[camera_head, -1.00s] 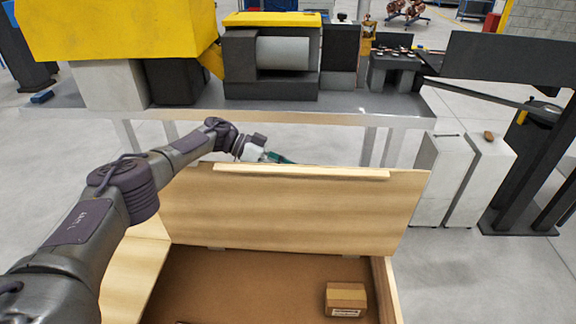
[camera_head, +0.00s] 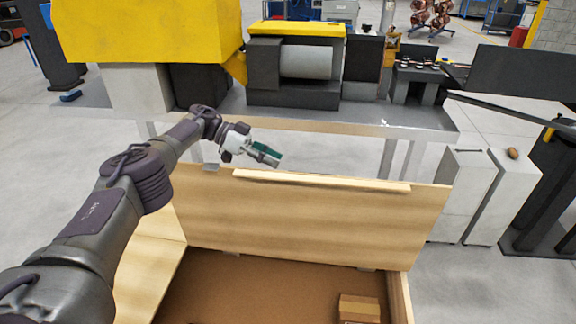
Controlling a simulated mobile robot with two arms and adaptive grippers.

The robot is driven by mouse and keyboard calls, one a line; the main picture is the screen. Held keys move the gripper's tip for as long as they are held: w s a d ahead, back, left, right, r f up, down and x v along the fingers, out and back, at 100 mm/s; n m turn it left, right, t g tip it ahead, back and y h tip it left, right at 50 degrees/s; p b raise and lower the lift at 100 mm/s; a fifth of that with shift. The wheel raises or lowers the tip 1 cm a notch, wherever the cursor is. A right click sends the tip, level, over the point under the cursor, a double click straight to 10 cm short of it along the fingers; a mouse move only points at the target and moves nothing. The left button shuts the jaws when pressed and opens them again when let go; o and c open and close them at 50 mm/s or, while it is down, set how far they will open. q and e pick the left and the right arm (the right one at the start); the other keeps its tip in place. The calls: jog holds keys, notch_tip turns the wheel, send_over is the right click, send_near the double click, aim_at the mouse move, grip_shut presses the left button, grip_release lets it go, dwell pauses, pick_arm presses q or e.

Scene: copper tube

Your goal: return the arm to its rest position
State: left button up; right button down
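My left arm comes in from the left and reaches over the far left part of an open wooden crate. My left gripper (camera_head: 265,155) is just above the top edge of the crate's raised lid (camera_head: 320,220). Its fingers look small and close to each other, and I cannot tell whether they are open or shut. No held object can be made out. My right arm and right gripper are not in view.
The wooden crate (camera_head: 403,300) holds a small cardboard box (camera_head: 358,308) at its right. Behind it stands a grey bench (camera_head: 300,117) with a yellow and black machine (camera_head: 150,35). Two white cabinets (camera_head: 462,185) stand at the right. Floor shows around them.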

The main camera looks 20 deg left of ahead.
pick_arm(q)
jog(key=shift+s+a+r, duration=0.1)
jog(key=shift+a+r, duration=0.2)
jog(key=shift+a, duration=0.3)
